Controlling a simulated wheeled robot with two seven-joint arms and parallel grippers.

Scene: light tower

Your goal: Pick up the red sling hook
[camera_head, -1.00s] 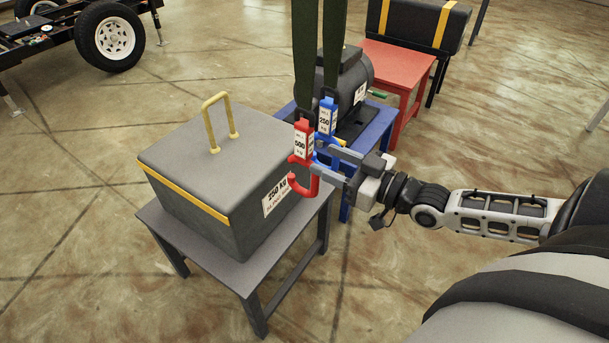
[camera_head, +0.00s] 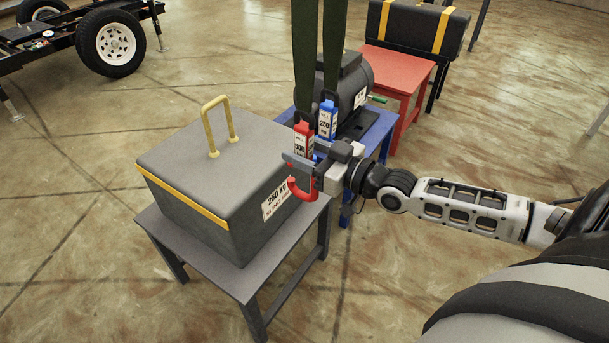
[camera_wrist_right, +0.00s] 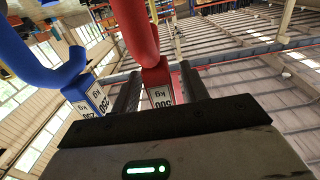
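The red sling hook (camera_head: 302,193) hangs upright from a dark green strap beside the gray weight box in the head view. It has a white 500 kg label, partly covered by my gripper. My right gripper (camera_head: 305,160) is at the hook, with a finger on either side of its labelled body. In the right wrist view the red hook (camera_wrist_right: 143,35) shows between the two fingers (camera_wrist_right: 159,95), which look spread around it; contact cannot be made out. My left gripper is out of view.
A blue 250 kg hook (camera_head: 327,118) hangs close behind the red one. The gray weight box (camera_head: 205,165) with a yellow handle stands on a gray table (camera_head: 230,278) to the left. A black motor (camera_head: 352,80) is on a blue table behind. A red table (camera_head: 397,65) stands farther back.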

